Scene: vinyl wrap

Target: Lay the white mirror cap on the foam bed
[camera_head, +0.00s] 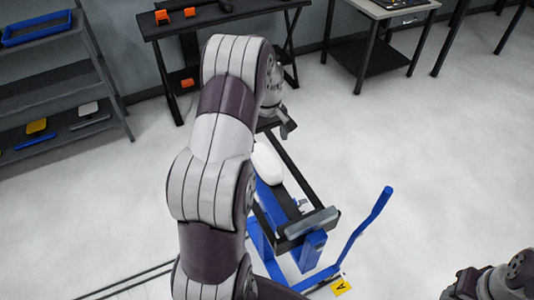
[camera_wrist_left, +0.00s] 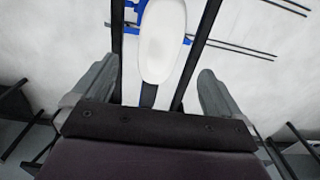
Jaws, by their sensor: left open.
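The white mirror cap (camera_head: 267,163) is a smooth, elongated oval shell at the far end of a blue and black stand (camera_head: 275,210), partly hidden by my left arm. In the left wrist view the cap (camera_wrist_left: 162,40) lies ahead of the fingers, between two black rails. My left gripper (camera_head: 279,126) is open, with nothing between its fingers (camera_wrist_left: 155,88), just beyond the cap in the head view. A grey pad (camera_head: 312,221) sits across the stand's near end; I cannot tell whether it is the foam bed. Part of my right arm shows at the lower right; its fingers cannot be made out.
A blue handle (camera_head: 372,218) rises at the stand's right, with a yellow label (camera_head: 340,287) near the floor. A grey shelf (camera_head: 55,75) is at the left. A black table (camera_head: 225,18) and a side table (camera_head: 400,13) stand at the back. The floor on the right is clear.

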